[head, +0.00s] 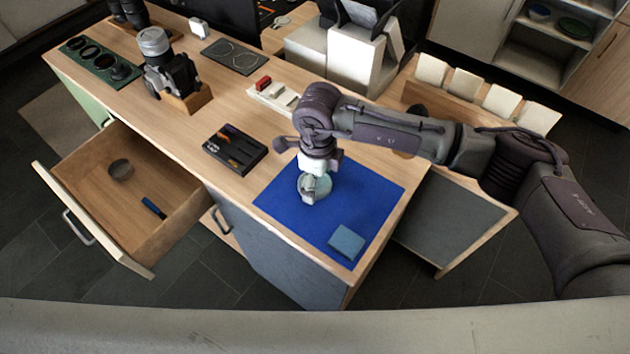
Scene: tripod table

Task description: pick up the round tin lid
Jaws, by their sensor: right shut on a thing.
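My right gripper (309,195) comes down from above over the blue mat (370,198) on the table's near right part. It is shut on a pale grey-green round thing (323,184), which looks like the round tin lid. The gripper's fingers hide part of it, and I cannot tell whether it touches the mat. My left gripper is not in view.
A blue-grey square block (346,242) lies on the mat. A camera (170,75) stands farther back. The open drawer (92,197) holds a round grey thing (121,169) and a blue-handled tool (153,208).

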